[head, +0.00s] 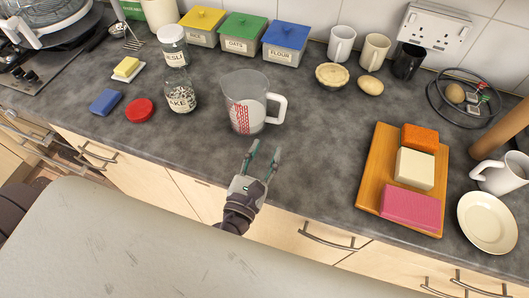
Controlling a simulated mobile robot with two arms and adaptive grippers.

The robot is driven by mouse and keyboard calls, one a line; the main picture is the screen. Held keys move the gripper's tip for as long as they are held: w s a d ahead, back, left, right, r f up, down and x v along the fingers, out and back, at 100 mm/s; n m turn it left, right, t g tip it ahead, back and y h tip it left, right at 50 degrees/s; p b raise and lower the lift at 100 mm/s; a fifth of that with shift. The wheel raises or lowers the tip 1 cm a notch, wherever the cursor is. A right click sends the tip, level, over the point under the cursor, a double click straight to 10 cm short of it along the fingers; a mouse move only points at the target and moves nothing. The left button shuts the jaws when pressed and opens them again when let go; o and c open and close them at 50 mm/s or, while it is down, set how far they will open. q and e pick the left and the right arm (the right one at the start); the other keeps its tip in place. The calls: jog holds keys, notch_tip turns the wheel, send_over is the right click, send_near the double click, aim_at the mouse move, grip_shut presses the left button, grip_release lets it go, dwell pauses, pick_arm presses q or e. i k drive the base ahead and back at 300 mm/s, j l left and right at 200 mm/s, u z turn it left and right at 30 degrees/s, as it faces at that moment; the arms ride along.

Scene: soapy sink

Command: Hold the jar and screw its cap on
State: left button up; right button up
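A clear glass jar (181,98) with a flakes label stands upright toward the left of the worktop. No cap shows on it; its upper part overlaps another jar behind, so its rim is hard to make out. A round red cap (139,110) lies on the worktop just left of the jar, apart from it. My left gripper (263,158) is over the worktop's front edge, right of the jar and in front of the measuring jug. Its two fingers are apart with nothing between them. My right gripper is not in view.
A lidded muesli jar (172,45) is behind the jar. A blue sponge (105,102) lies left of the cap. A wooden board (375,167) with blocks is on the right. The worktop between jug and board is clear.

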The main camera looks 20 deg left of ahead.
aim_at(177, 87)
jog(key=u, duration=1.25)
